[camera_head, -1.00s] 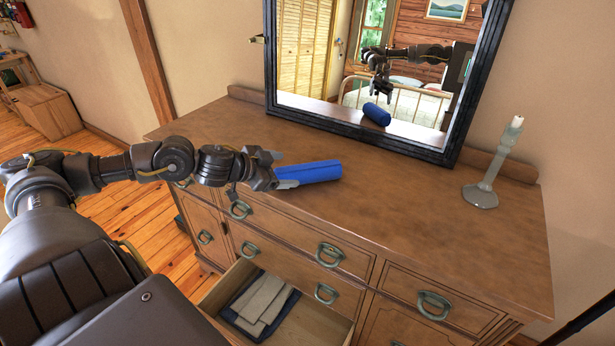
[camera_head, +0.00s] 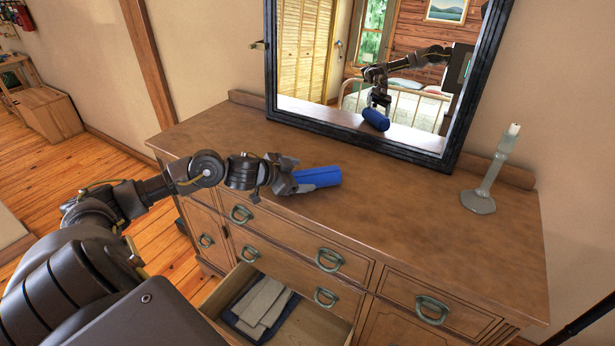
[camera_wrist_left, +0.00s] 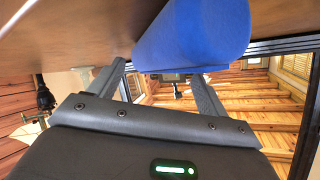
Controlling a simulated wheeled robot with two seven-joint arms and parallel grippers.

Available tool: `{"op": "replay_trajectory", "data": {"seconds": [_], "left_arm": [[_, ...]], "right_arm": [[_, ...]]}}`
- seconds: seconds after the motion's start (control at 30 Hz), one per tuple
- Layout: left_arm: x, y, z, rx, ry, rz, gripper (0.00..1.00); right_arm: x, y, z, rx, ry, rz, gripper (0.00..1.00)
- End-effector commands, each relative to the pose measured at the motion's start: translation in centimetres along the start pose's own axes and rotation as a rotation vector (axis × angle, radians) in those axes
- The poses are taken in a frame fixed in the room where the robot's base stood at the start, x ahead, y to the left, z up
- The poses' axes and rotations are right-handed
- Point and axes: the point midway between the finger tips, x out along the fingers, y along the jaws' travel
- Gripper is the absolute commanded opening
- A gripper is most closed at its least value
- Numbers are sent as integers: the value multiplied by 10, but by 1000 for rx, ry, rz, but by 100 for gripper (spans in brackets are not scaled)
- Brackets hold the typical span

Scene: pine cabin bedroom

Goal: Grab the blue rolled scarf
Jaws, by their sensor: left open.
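The blue rolled scarf (camera_head: 320,177) lies on the dresser top (camera_head: 400,215), left of centre near the front edge. My left gripper (camera_head: 293,182) is at the scarf's left end, and its fingers overlap that end in the head view. In the left wrist view the scarf (camera_wrist_left: 195,38) is large at the top, just past the open fingers (camera_wrist_left: 160,80). The jaws are apart and do not grip it. Whether a finger touches the scarf, I cannot tell. My right gripper is out of view.
A black-framed mirror (camera_head: 450,157) stands at the back of the dresser and reflects the scarf and my arm. A candlestick (camera_head: 480,198) stands at the right. An open drawer (camera_head: 318,325) below holds folded cloths (camera_head: 262,303). The dresser top between scarf and candlestick is clear.

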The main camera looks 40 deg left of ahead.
Motion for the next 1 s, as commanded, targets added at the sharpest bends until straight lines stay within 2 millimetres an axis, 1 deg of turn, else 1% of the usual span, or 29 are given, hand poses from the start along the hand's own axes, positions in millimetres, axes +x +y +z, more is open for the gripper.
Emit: {"op": "replay_trajectory", "data": {"seconds": [0.03,0.13,0.37,0.4,0.8,1.0], "left_arm": [[7,0,-1,-5,1,0,77],[15,0,-1,-2,1,0,77],[17,1,1,1,-1,1,77],[17,1,1,1,-1,1,76],[17,0,0,0,0,0,24],[16,0,0,1,1,0,23]], "right_arm": [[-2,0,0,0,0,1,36],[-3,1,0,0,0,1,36],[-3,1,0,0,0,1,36],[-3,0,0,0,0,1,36],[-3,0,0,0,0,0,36],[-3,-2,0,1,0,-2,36]]}}
